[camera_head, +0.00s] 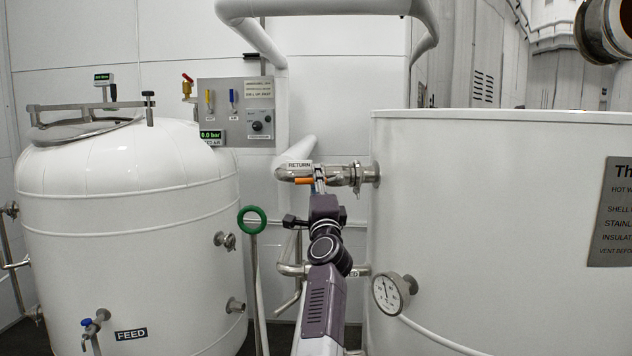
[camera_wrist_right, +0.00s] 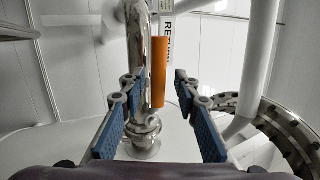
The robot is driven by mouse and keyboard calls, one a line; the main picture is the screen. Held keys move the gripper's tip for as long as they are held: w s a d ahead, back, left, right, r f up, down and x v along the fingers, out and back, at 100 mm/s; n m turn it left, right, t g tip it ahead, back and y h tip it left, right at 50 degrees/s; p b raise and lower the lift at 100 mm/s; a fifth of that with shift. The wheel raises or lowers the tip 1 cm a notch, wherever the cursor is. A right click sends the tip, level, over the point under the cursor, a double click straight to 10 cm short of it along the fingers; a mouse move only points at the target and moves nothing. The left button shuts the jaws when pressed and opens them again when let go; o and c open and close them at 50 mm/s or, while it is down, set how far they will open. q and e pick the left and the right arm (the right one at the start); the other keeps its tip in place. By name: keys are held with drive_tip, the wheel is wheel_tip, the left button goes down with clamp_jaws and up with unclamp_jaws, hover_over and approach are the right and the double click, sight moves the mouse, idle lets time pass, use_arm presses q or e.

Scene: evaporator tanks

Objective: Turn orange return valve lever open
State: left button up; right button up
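The orange return valve lever (camera_head: 304,181) sits on the steel return pipe, just under the RETURN label (camera_head: 300,165), and lies roughly level in the head view. In the right wrist view the orange lever (camera_wrist_right: 159,70) runs lengthwise beside the shiny pipe (camera_wrist_right: 138,35). My right gripper (camera_head: 319,184) reaches up to the lever from below. In its wrist view the two blue-padded fingers (camera_wrist_right: 157,84) are apart, with the lever's near end and the pipe showing between them. Neither finger visibly presses on the lever. My left gripper is out of view.
A large white tank (camera_head: 480,230) with a dial gauge (camera_head: 389,293) stands right of the valve. A white feed tank (camera_head: 130,220) stands left. A green ring handle (camera_head: 252,219) and a lower pipe (camera_head: 290,269) are close to my right arm.

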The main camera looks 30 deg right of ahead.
drive_tip(key=shift+f, duration=0.1)
drive_tip(key=v, duration=0.7)
drive_tip(key=shift+s+a, duration=0.15)
drive_tip(key=shift+s, duration=0.05)
drive_tip(key=shift+f, duration=0.1)
idle(0.3)
